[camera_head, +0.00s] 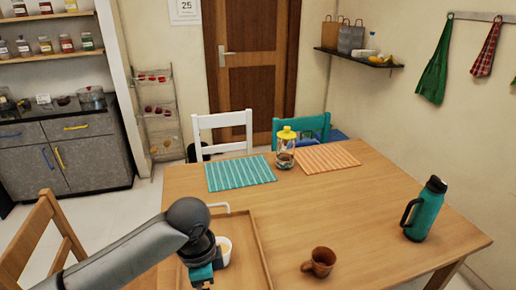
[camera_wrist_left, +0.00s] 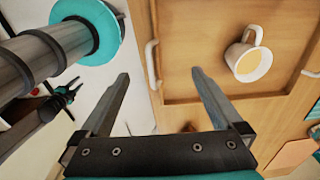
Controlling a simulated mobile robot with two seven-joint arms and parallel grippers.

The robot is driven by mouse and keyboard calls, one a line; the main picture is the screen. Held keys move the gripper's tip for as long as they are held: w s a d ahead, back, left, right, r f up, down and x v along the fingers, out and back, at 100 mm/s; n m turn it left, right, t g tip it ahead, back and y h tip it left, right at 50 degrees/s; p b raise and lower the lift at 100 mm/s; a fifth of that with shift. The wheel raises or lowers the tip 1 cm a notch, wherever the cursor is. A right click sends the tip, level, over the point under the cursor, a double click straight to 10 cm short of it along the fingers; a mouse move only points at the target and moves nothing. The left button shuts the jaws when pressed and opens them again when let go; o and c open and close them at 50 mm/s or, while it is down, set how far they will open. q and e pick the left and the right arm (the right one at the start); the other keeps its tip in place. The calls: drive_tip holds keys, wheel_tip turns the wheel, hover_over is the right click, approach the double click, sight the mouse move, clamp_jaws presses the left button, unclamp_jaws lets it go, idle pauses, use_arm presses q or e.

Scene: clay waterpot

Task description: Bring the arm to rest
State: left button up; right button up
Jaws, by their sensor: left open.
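My left arm comes in from the lower left in the head view. Its gripper (camera_head: 203,280) is over the near left part of the table, by the wooden tray (camera_head: 262,255), partly cut off by the frame's lower edge. In the left wrist view, the left gripper (camera_wrist_left: 161,76) has its two fingers wide apart with nothing held between them. The tray's edge and white handle (camera_wrist_left: 152,65) lie beyond the fingers. A white mug (camera_head: 224,252) with yellowish contents is in the tray; it also shows in the left wrist view (camera_wrist_left: 249,55), right of the fingers and apart from them.
The table holds a brown clay pot (camera_head: 319,262), a teal flask (camera_head: 425,210), a yellow-topped jar (camera_head: 285,148), a teal mat (camera_head: 240,173) and an orange mat (camera_head: 327,158). A wooden chair (camera_head: 45,235) stands at the left.

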use_arm(q)
drive_tip(key=shift+n+h, duration=0.6)
drive_tip(key=d+f, duration=0.1)
drive_tip(key=s+d+f, duration=0.1)
drive_tip(key=d, duration=0.1)
drive_tip(key=shift+s+d, duration=0.15)
drive_tip(key=shift+d, duration=0.1)
drive_tip(key=s+a+f+n+t+y, duration=0.1)
drive_tip(key=s+a+n+t, duration=0.1)
drive_tip(key=s+a+n, duration=0.4)
drive_tip(key=s+a+f+n+t, duration=0.1)
drive_tip(key=s+a+n, duration=0.2)
drive_tip(key=s+n, duration=0.4)
drive_tip(key=s+f+m+g, duration=0.1)
drive_tip(key=s+f, duration=0.2)
drive_tip(key=f, duration=1.9)
drive_tip(key=s+a+f+g, duration=0.1)
drive_tip(key=s+a+f, duration=0.2)
drive_tip(key=s+f, duration=1)
drive_tip(key=shift+s+f+y, duration=0.3)
drive_tip(key=shift+s, duration=0.65)
use_arm(e)
drive_tip(key=w, duration=0.3)
drive_tip(key=shift+a, duration=0.1)
